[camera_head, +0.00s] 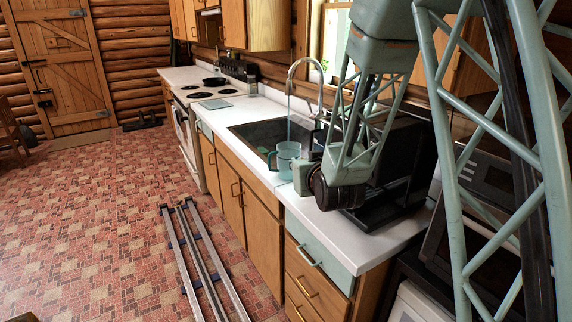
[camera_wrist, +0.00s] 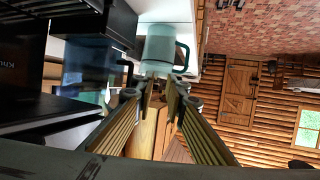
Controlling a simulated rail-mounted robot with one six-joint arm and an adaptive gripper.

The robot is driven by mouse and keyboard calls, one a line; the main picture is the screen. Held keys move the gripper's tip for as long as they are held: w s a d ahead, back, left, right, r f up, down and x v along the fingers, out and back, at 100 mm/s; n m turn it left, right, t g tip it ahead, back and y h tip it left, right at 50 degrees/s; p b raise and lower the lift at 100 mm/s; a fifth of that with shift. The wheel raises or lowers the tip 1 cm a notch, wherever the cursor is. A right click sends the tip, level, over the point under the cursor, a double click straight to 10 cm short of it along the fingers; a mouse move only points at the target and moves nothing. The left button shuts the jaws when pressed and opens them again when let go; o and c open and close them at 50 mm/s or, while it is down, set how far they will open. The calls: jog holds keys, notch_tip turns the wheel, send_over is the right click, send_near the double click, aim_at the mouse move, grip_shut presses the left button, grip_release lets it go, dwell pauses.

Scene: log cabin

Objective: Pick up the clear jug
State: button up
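The clear jug (camera_head: 288,160) is see-through with a teal tint and stands upright on the white counter by the front edge of the sink. Its handle faces left in the head view. In the wrist view, which is upside down, the jug (camera_wrist: 160,48) is straight ahead, with its handle on the right. My gripper (camera_wrist: 161,82) is open, its two fingers pointing at the jug with a narrow gap between the tips. The tips look close to the jug; I cannot tell whether they touch it. In the head view, my arm largely hides the fingers.
The sink (camera_head: 262,137) with its curved faucet (camera_head: 309,68) lies behind the jug. A black rack-like object (camera_head: 398,165) stands right of my wrist. A bluish see-through object (camera_wrist: 88,68) is left of the jug in the wrist view. The front counter corner (camera_head: 345,240) is clear.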

aim_at(269, 163)
jog(key=w+a+f+n+t+y, duration=0.1)
jog(key=w+a+f+t+y, duration=0.1)
jog(key=a+f, duration=0.5)
jog(key=shift+w+a+f+t, duration=0.25)
jog(key=shift+w+f+t, duration=0.35)
jog(key=shift+f, duration=0.25)
jog(key=shift+b+x, duration=0.3)
jog(key=shift+x, duration=3.95)
jog(key=shift+b+x, duration=0.65)
jog(key=shift+x, duration=1.95)
jog(key=shift+r, duration=0.1)
jog(key=shift+c, duration=0.5)
